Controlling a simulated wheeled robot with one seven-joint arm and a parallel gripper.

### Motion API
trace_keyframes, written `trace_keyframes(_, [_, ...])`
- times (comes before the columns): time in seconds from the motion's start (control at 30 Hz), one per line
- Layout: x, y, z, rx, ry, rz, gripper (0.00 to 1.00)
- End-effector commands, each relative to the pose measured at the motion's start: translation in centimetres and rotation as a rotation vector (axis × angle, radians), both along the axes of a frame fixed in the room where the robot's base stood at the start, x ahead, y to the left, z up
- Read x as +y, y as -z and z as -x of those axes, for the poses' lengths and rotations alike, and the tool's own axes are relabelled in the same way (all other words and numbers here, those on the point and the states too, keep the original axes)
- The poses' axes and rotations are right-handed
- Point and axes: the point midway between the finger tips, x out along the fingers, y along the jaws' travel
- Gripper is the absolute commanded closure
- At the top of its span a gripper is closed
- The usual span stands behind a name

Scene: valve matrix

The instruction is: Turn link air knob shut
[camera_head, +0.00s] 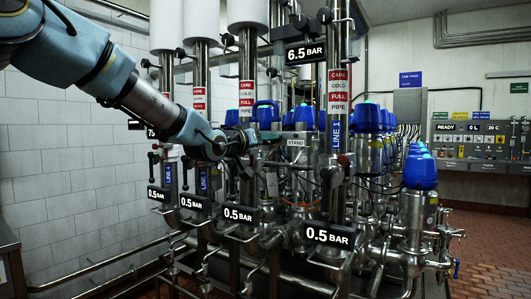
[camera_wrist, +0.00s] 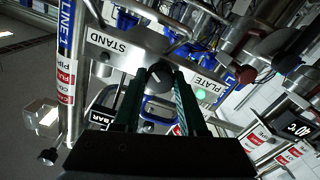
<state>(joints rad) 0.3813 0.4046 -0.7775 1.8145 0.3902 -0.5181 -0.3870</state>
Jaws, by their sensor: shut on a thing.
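A dark round knob (camera_wrist: 159,77) with a pale mark on its face sits on a metal panel in the wrist view, between a label reading STAND (camera_wrist: 110,43) and one reading PLATE (camera_wrist: 208,84). My gripper (camera_wrist: 160,88) has its two green-sided fingers on either side of the knob, closed on it. In the head view my gripper (camera_head: 258,139) reaches in from the left to the small panel (camera_head: 296,142) marked STAND. The knob is hidden there behind the gripper and pipes. No label naming the knob can be read.
Vertical steel pipes (camera_head: 340,110) stand close around the gripper. Blue-capped valves (camera_head: 420,172) line the right side. Display tags reading 0.5 BAR (camera_head: 329,235) hang in front. Tiled wall (camera_head: 60,150) is at left.

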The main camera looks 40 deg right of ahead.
Motion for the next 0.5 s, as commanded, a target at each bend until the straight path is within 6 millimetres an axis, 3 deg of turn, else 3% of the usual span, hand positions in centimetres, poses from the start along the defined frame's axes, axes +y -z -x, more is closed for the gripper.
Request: trace_keyframes(0.5, [-0.03,0.33,0.09,-0.478,0.0,-0.123,1.0])
